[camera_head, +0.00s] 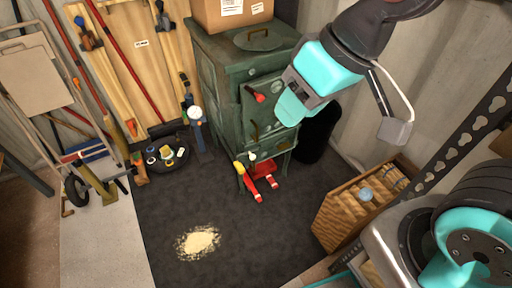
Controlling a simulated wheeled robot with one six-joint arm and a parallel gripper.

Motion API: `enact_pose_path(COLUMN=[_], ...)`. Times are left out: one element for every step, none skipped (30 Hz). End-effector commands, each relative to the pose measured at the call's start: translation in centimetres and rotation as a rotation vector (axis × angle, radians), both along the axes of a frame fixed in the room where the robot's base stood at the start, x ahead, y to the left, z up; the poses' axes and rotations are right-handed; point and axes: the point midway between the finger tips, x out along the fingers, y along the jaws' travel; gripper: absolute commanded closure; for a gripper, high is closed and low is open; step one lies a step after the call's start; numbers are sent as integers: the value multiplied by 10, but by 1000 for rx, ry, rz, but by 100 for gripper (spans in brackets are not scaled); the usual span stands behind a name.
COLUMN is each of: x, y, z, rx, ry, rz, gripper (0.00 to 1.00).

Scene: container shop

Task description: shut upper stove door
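The green stove (222,75) stands against the back wall, with its front turned toward the lower right. Its upper door (262,88) is on that front, near a red-tipped handle (258,97). My gripper (290,108), cyan and grey, reaches in from the upper right and covers the right part of the door. I cannot tell from this view whether it touches the door or how far the door stands open. The gap between its fingers is not clear, and nothing is seen held in it.
A cardboard box (228,14) sits on the stove top. A wooden crate (340,218) stands at right. Yellowish powder (198,242) lies on the dark mat (255,240). Tools lean on the left wall.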

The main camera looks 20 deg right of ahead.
Motion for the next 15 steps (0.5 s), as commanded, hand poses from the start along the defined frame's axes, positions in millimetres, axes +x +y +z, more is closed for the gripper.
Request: enact_pose_path(x=[8, 13, 19, 24, 29, 36, 41, 45, 52, 56, 61, 67, 71, 76, 81], y=[-1, -2, -4, -5, -6, -8, -9, -11, -13, -14, -16, -18, -20, -22, -24], z=[-38, -48, -61, -71, -81, -94, -103, -112, -125, -134, -143, -155, -163, -172, -184], rx=[2, 3, 4, 6, 7, 8, 10, 10, 12, 14, 15, 16, 17, 20, 21], ry=[-28, -46, -71, -90, -109, -134, -153, -174, -201, -221, -242, -270, -291, -312, -340], rz=[-31, -52, -80, -99, -119, -144, -162, -180, -204, -221, -237, -259, -275, -290, -308], gripper=[64, 64, 64, 64, 64, 64, 64, 64, 64, 64, 64, 64, 64, 64, 64])
